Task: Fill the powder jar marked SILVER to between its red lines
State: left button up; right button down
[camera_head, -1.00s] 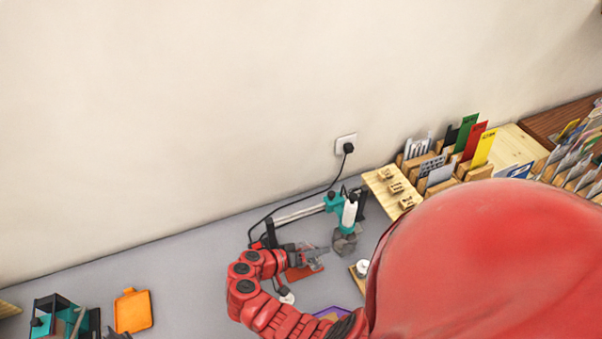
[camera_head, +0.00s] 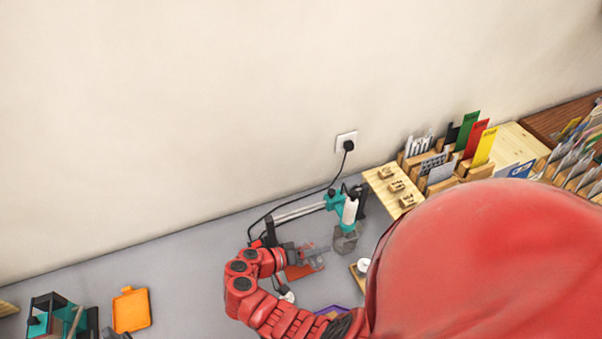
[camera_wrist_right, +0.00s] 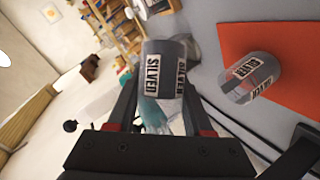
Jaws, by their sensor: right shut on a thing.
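My right gripper (camera_head: 312,250) reaches from the lower middle of the head view over the orange-red mat (camera_head: 292,273). In the right wrist view it is shut on a clear container labelled SILVER (camera_wrist_right: 162,65), with grey content showing inside. The container is tilted in that view. A second clear jar labelled SILVER (camera_wrist_right: 250,78) is on the orange-red mat, apart from the held container, with grey matter inside. Its red lines and fill level are too small to make out. My left gripper is not in view.
A teal and white device (camera_head: 345,212) with a grey part below stands just beyond the gripper, its cord running to the wall socket (camera_head: 347,141). Wooden racks (camera_head: 440,168) stand at the right. An orange tray (camera_head: 131,310) lies at the left.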

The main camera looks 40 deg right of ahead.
dwell(0.4)
jog(key=shift+f, duration=0.1)
jog(key=shift+s, duration=0.1)
jog(key=shift+n+g+b, duration=0.3)
jog(key=shift+n+b, duration=0.05)
jog(key=shift+n, duration=0.05)
jog(key=shift+s+f+n+g+h, duration=0.2)
jog(key=shift+f+n+g+h, duration=0.1)
jog(key=shift+n+h, duration=0.15)
dwell(0.8)
jog(key=shift+f+n+g+b, duration=0.25)
jog(key=shift+n+g+b, duration=0.1)
jog(key=shift+n, duration=0.3)
dwell(0.8)
jog(key=shift+s+d, duration=0.1)
